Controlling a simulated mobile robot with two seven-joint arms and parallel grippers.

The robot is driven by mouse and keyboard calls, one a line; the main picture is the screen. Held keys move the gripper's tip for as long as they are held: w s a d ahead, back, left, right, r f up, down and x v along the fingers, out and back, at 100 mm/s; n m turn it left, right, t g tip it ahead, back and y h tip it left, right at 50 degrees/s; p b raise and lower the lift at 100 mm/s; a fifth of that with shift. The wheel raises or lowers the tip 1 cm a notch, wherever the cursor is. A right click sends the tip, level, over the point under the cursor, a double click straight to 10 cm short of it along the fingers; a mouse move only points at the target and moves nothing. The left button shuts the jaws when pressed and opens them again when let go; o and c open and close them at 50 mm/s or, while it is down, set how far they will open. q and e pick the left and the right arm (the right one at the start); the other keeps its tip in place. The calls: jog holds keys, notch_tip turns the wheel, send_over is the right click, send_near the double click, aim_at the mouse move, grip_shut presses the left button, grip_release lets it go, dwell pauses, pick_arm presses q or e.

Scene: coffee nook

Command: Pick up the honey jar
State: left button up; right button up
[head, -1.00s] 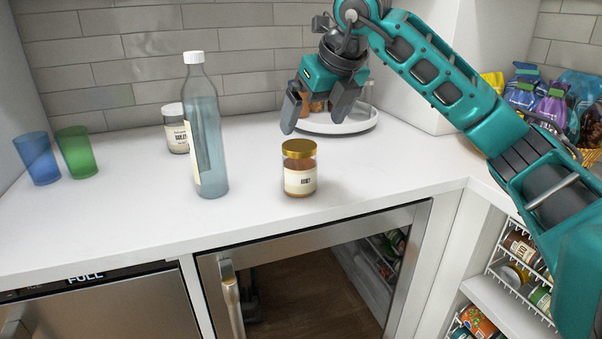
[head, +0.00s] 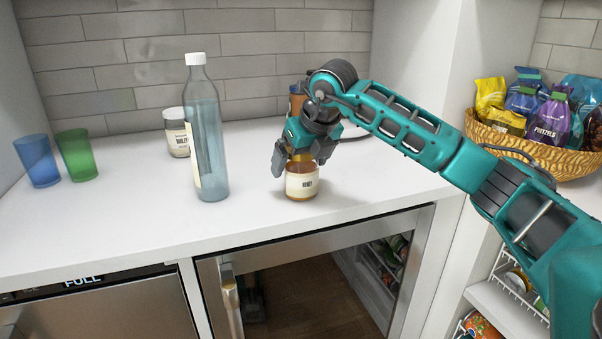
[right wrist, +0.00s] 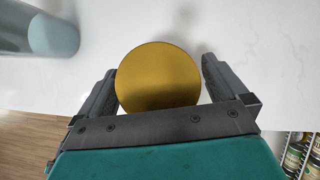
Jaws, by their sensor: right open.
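The honey jar (head: 302,183) stands upright on the white counter in the head view, with a cream label and amber contents; its lid is mostly hidden by my gripper. My right gripper (head: 301,162) is open just above and around the top of the jar. In the right wrist view the round gold lid of the honey jar (right wrist: 160,76) lies between the two fingers of my right gripper (right wrist: 160,85), with a small gap at the right finger and a very narrow one at the left. My left gripper is not in view.
A clear blue bottle (head: 207,135) with a white cap stands left of the jar; its base shows in the right wrist view (right wrist: 52,35). A barley jar (head: 177,135), blue cup (head: 38,160) and green cup (head: 77,155) stand further left. A snack basket (head: 560,155) is at right.

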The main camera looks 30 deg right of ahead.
jog(key=shift+c, duration=0.3)
jog(key=c, duration=1.2)
jog(key=shift+c, duration=0.2)
jog(key=shift+r, duration=0.15)
